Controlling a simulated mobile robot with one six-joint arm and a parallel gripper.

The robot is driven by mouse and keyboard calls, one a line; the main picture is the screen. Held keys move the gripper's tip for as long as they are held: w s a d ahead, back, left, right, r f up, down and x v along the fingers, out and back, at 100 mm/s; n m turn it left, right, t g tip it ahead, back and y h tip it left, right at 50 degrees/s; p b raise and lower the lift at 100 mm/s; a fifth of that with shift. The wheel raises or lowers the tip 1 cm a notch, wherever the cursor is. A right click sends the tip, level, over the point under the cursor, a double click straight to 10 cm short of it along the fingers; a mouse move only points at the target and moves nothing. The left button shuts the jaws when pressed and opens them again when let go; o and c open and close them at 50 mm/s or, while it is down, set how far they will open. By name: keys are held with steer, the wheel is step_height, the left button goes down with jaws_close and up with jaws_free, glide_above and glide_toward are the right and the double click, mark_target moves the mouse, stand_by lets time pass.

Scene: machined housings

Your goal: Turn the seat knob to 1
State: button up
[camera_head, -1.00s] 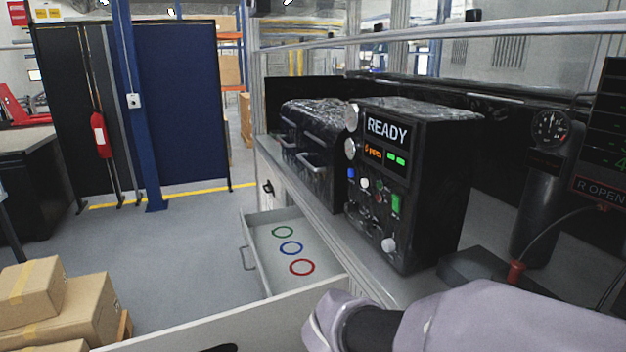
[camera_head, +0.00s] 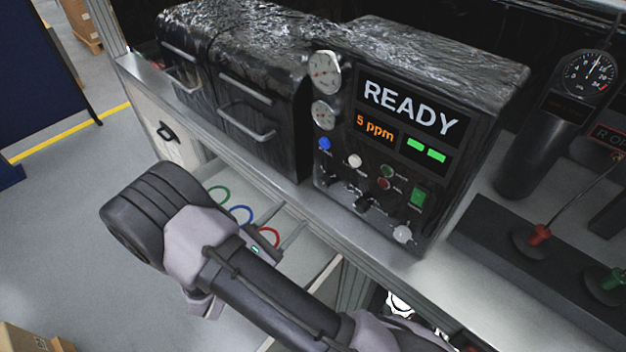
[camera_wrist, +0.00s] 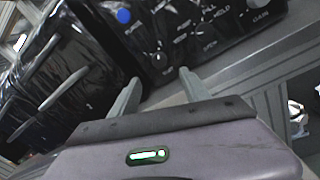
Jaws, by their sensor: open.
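The black control box (camera_head: 455,175) with the READY screen (camera_head: 410,108) stands on the bench, with small knobs and buttons on its lower front. One is a black knob (camera_head: 362,203); a white knob (camera_head: 403,233) is at the lower right corner. The labels are too small to tell which is the seat knob. In the wrist view, a dark knob (camera_wrist: 160,60) sits just beyond the fingertips of my gripper (camera_wrist: 159,78). My gripper is open, with its fingers apart and nothing between them.
Two black bins with handles (camera_head: 245,108) stand left of the box. Below the bench edge, an open drawer with coloured rings (camera_head: 240,214) lies behind my arm. A gauge (camera_head: 588,72) and a dark block with a red-based lever (camera_head: 540,235) are at the right.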

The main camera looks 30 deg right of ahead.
mark_target(322, 184)
steer(key=x, duration=1.2)
steer(key=shift+w+d, duration=0.2)
steer(key=shift+w, duration=0.05)
jaws_close()
